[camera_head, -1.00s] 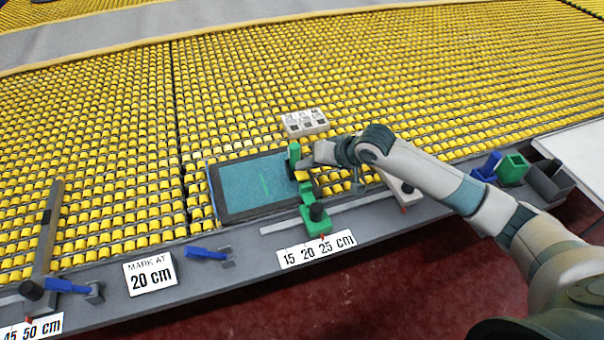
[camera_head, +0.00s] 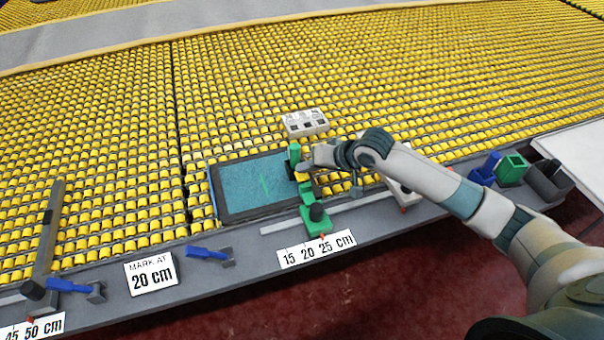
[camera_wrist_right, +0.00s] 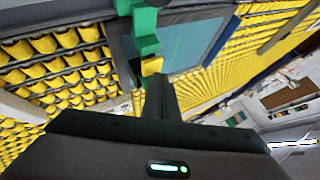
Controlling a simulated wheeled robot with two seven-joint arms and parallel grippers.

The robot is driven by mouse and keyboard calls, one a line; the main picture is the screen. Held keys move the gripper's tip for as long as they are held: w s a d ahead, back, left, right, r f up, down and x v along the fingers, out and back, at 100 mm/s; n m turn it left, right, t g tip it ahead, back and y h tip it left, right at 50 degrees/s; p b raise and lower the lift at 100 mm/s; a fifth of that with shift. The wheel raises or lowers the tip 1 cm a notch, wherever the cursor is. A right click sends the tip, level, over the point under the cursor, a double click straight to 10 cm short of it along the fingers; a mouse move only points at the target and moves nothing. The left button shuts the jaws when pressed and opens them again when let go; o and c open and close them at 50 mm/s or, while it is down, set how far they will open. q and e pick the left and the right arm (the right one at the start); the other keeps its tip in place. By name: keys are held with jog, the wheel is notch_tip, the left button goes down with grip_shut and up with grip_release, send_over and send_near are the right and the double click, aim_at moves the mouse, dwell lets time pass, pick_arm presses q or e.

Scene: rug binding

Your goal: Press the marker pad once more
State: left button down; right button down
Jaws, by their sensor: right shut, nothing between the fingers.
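A green marker stand (camera_head: 310,205) with a black knob stands over the right edge of a teal rug piece (camera_head: 250,185) with a dark border. A thin bright green line shows on the rug. The small yellow pad (camera_wrist_right: 152,65) shows on the green stand in the right wrist view. My right gripper (camera_head: 303,165) is shut and empty, with its fingertips right by the pad. In the right wrist view the shut fingers (camera_wrist_right: 157,82) reach up to the pad's lower edge; I cannot tell whether they touch it. My left gripper is out of view.
Yellow rollers fill the table around the rug. A white block (camera_head: 305,122) lies behind the stand. Along the front rail are a "20 cm" sign (camera_head: 152,273), a "15 20 25 cm" scale (camera_head: 317,249) and blue clamps (camera_head: 207,253). Green (camera_head: 511,170) and grey bins stand right.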

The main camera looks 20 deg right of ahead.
jog(key=shift+s+f, duration=0.1)
jog(key=shift+f, duration=0.7)
dwell(1.0)
jog(key=shift+r+p, duration=1.2)
notch_tip(320, 180, up, 5)
jog(key=p, duration=0.5)
jog(key=shift+p, duration=0.3)
dwell(0.6)
